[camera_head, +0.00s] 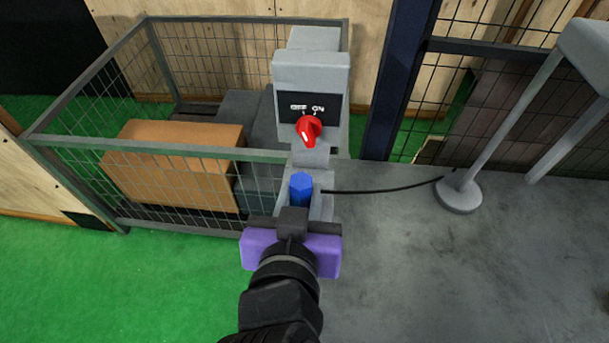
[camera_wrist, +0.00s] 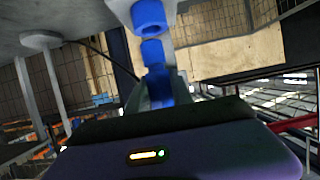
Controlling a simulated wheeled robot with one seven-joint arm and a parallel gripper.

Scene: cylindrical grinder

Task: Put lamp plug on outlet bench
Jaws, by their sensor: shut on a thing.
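My gripper (camera_head: 301,204) has a purple body and is shut on the blue lamp plug (camera_head: 301,184). In the wrist view the plug (camera_wrist: 154,72) stands out from between my grey fingers (camera_wrist: 158,92). The grey outlet bench (camera_head: 312,72) has a red OFF/ON knob (camera_head: 308,131) and is just beyond the plug in the head view. In the wrist view a blue round outlet (camera_wrist: 148,14) is on the grey bench, facing the plug's tip with a small gap between them. The head view does not show this outlet.
A black cable (camera_head: 385,191) runs right from the plug area toward a grey lamp stand (camera_head: 458,196) on the grey surface (camera_head: 440,270). A wire-mesh cage (camera_head: 155,152) holding a cardboard box (camera_head: 172,160) stands at left. A dark blue post (camera_head: 392,95) stands right of the bench.

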